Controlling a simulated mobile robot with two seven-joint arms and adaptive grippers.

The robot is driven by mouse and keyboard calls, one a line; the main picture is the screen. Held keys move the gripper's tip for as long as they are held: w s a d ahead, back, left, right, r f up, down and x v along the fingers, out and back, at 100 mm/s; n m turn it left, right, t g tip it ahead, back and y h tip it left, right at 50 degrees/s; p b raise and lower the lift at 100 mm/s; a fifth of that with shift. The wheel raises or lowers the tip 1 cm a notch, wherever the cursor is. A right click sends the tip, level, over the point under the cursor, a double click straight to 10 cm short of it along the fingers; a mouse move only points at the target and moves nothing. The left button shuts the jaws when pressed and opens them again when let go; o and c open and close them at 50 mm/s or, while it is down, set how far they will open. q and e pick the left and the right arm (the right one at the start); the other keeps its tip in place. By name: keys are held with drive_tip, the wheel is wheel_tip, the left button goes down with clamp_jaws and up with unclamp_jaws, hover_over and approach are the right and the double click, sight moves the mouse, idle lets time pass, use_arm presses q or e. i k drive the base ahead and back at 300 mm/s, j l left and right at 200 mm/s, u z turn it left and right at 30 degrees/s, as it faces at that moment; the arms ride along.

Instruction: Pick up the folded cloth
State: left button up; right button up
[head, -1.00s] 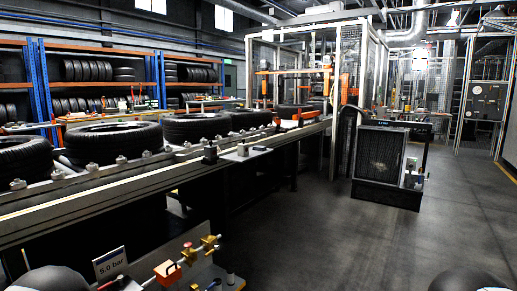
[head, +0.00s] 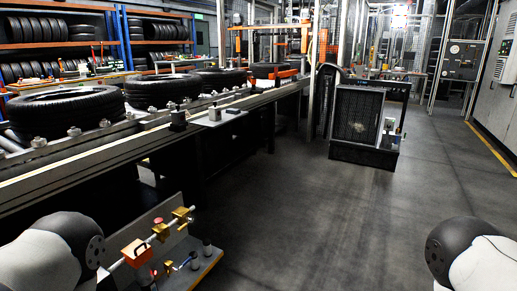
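I cannot make out a folded cloth anywhere in the head view. Parts of my two arms show at the lower left and lower right corners. Neither gripper is in the picture, so I cannot see whether they hold anything.
A conveyor (head: 100,158) carrying several tyres (head: 68,110) runs along the left. A small panel with brass valves (head: 160,232) stands at the lower left. A dark box-shaped unit (head: 357,113) stands on the floor at right of centre. The grey floor (head: 330,220) in front is clear.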

sight(229, 111)
drive_tip(key=i+l+z, duration=0.2)
drive_tip(key=i, duration=0.6)
drive_tip(key=i+j+z, duration=0.15)
drive_tip(key=i, duration=0.6)
drive_tip(key=i+j+z, duration=0.2)
drive_tip(key=i, duration=0.6)
drive_tip(key=i+j+u, duration=0.1)
drive_tip(key=i+u, duration=0.75)
drive_tip(key=i+l+u, duration=0.4)
drive_tip(key=i, duration=0.15)
drive_tip(key=i+l+u, duration=0.25)
drive_tip(key=i+u, duration=0.2)
